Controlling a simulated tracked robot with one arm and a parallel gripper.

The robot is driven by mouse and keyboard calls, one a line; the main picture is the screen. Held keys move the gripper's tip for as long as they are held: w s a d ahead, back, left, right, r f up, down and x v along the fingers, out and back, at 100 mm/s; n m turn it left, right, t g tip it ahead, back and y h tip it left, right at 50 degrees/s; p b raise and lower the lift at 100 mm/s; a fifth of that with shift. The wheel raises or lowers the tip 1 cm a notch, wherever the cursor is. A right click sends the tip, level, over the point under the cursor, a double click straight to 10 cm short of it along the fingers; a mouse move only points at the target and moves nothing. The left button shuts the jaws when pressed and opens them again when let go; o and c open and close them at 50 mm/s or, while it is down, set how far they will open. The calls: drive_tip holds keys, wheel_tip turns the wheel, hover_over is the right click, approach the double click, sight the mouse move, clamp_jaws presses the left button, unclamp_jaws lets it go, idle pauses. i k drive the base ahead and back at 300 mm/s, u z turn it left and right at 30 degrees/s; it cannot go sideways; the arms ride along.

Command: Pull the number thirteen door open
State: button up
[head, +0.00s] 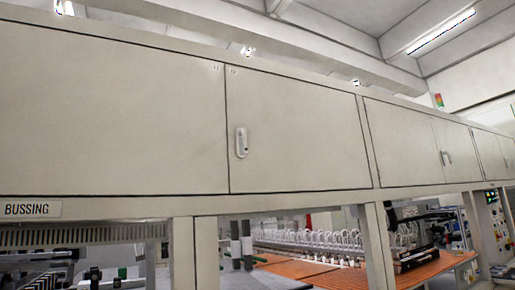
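A row of closed beige cabinet doors runs along the upper part of the long machine. Small number labels sit at the top of the seam between the wide left door (110,105) and the middle door (300,125); their digits are too small to read surely, so I cannot tell which door is number thirteen. The middle door is shut flush and has a pale upright handle (241,142) near its left edge. A further door (398,145) to the right is also shut, with small handles (445,158) at its right edge. My gripper is not in view.
Upright posts (375,245) carry the cabinets. Under them, an open bay shows an orange bed (300,268) with a row of white fittings (310,240). Ceiling beams run above.

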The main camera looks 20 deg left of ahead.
sight(301, 136)
drive_tip(key=i, duration=2.25)
drive_tip(key=z, duration=0.1)
